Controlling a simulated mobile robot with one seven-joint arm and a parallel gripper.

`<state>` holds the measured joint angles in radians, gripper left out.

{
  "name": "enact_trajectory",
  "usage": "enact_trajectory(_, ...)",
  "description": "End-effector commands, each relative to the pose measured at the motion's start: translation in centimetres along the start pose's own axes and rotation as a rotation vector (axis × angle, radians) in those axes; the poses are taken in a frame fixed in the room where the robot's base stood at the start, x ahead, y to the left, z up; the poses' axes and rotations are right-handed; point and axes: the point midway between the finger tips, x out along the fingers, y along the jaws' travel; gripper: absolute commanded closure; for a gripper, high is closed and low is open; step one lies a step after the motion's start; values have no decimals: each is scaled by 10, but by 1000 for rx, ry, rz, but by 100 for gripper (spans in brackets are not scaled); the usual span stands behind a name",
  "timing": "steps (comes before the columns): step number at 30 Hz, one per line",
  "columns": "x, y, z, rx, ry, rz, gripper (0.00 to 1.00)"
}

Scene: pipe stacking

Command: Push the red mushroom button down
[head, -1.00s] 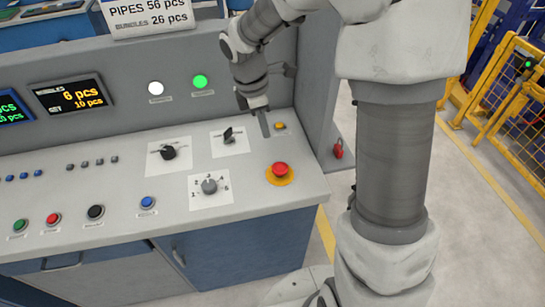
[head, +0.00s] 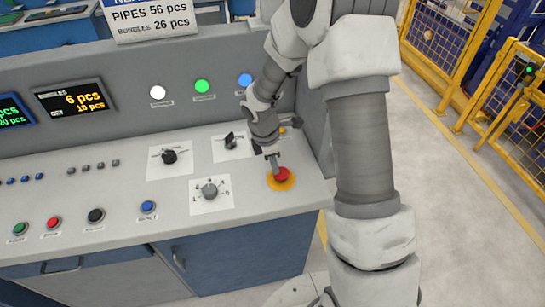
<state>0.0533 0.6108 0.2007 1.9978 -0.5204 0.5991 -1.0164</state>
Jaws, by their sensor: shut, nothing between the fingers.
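The red mushroom button (head: 282,175) sits on a round yellow plate (head: 281,184) near the right front corner of the grey console. My gripper (head: 274,167) is shut and empty, pointing down at the button's upper left edge. Its tips overlap the button in the picture; I cannot tell whether they touch it. I cannot tell whether the button is pressed. My gripper hides a little of the button's upper left side.
A rotary selector (head: 210,191) is left of the button, with black knobs (head: 170,157) behind it. A blue button (head: 148,207) is nearer the console's front edge. Lit white and green lamps (head: 202,86) are on the back panel. Yellow fencing (head: 455,50) stands at the right.

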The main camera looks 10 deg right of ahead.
Motion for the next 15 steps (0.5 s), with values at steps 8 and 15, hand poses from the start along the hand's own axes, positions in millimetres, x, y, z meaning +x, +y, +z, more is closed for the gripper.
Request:
enact_trajectory(8,3,0,0,0,0,1,100)
enact_trajectory(15,12,0,-1,0,0,-1,100)
